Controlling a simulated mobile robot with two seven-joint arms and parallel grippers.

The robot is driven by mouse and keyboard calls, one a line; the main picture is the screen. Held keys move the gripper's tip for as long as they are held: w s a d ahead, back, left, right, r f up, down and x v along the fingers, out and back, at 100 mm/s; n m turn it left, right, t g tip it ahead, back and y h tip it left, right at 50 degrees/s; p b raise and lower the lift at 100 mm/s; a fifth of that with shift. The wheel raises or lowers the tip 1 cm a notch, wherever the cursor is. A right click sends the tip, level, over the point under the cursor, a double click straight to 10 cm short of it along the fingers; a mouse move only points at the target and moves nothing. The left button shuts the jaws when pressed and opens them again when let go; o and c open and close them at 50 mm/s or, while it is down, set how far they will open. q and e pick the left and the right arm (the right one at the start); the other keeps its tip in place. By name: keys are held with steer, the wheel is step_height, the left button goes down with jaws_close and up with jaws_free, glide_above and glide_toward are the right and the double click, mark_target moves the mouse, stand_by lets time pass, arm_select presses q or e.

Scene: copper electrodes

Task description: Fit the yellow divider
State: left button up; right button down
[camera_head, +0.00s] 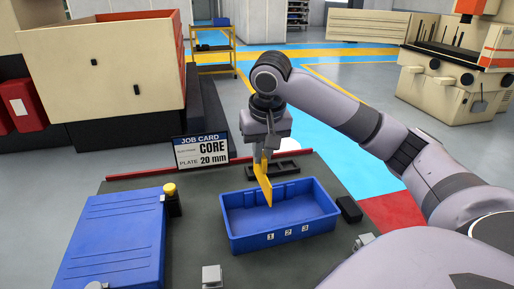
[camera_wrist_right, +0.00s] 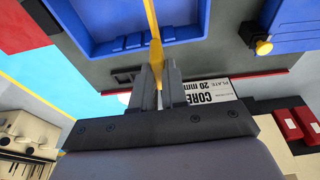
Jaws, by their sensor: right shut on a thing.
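The yellow divider (camera_head: 264,183) is a thin upright plate held in my right gripper (camera_head: 263,152). It hangs over the back part of the blue bin (camera_head: 232,232), which is open and has the numbers 1, 2 and 3 on its front wall. Ribs show on the bin's inner back wall. In the right wrist view the divider (camera_wrist_right: 154,25) stands edge-on between the two fingers (camera_wrist_right: 161,85), with the blue bin (camera_wrist_right: 75,45) beyond. I cannot tell whether its lower edge touches the bin. My left gripper is not in view.
A blue case (camera_head: 115,240) lies on the left of the dark table. A job card (camera_head: 201,151) reading CORE, PLATE 20 mm stands behind. A black rack (camera_head: 285,170) is behind the bin, and a small black block (camera_head: 349,209) is at its right. Small grey pieces lie near the front.

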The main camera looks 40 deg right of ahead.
mark_target(262, 173)
steer(key=shift+s, duration=0.1)
steer(key=shift+s+b+x, duration=0.15)
steer(key=shift+b+x, duration=0.2)
steer(key=shift+x, duration=0.5)
steer(key=shift+s+b+x, duration=0.2)
steer(key=shift+b+x, duration=0.1)
steer(key=shift+x, duration=0.5)
steer(key=shift+a+f+b, duration=0.2)
steer(key=shift+f+b, duration=0.15)
steer(key=shift+f, duration=0.95)
steer(key=s+b+x, duration=0.1)
steer(key=x, duration=0.5)
steer(key=shift+a+f+b, duration=0.35)
steer(key=shift+f, duration=0.15)
steer(key=c, duration=1.1)
jaws_free()
